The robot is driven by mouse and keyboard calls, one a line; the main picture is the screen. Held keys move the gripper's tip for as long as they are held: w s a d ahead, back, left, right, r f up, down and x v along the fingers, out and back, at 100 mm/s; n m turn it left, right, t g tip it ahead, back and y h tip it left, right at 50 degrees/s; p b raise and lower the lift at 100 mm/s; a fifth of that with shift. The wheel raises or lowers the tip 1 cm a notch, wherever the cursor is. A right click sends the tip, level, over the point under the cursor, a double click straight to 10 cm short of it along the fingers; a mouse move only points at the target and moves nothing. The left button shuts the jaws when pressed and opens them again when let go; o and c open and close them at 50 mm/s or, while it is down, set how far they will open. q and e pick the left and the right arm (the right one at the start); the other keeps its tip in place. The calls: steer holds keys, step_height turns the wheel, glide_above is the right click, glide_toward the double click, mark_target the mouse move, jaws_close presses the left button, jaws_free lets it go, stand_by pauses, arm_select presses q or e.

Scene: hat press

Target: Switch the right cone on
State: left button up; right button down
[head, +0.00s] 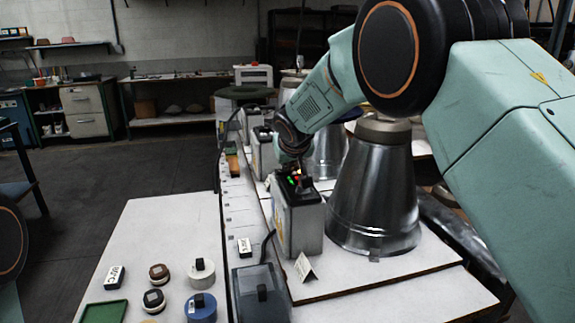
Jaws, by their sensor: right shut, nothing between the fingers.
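The right cone (374,190), a shiny metal cone with a grey cap, stands on a white board at the right. Just left of it is a grey control box (303,229) with a cable at its front. Small green and red spots show on the box's top. My right gripper (296,176) is small and dark in the head view, pointing down at the top of this box. It is shut and empty. Whether it touches the switch I cannot tell, as the gripper and shadow partly hide the box top. My left gripper is out of view.
A second metal cone (326,152) and another grey box (264,152) stand farther back. Round tins, including a blue one (201,307), a green tray (104,312) and a dark clear-lidded bin (259,292) occupy the front.

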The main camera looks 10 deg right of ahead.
steer(key=shift+a+f, duration=0.15)
steer(key=shift+f, duration=0.1)
steer(key=shift+s+a, duration=0.1)
steer(key=shift+a, duration=0.25)
steer(key=shift+a+r, duration=0.1)
steer(key=shift+a, duration=0.3)
steer(key=shift+d+r, duration=0.1)
steer(key=shift+r+p, duration=0.6)
steer(key=shift+p, duration=0.05)
steer(key=r+p, duration=0.2)
steer(key=r, duration=0.1)
steer(key=shift+a+r+p, duration=0.1)
steer(key=shift+a+p, duration=0.2)
steer(key=p+v, duration=0.1)
steer(key=v, duration=0.8)
steer(key=shift+s+r, duration=0.25)
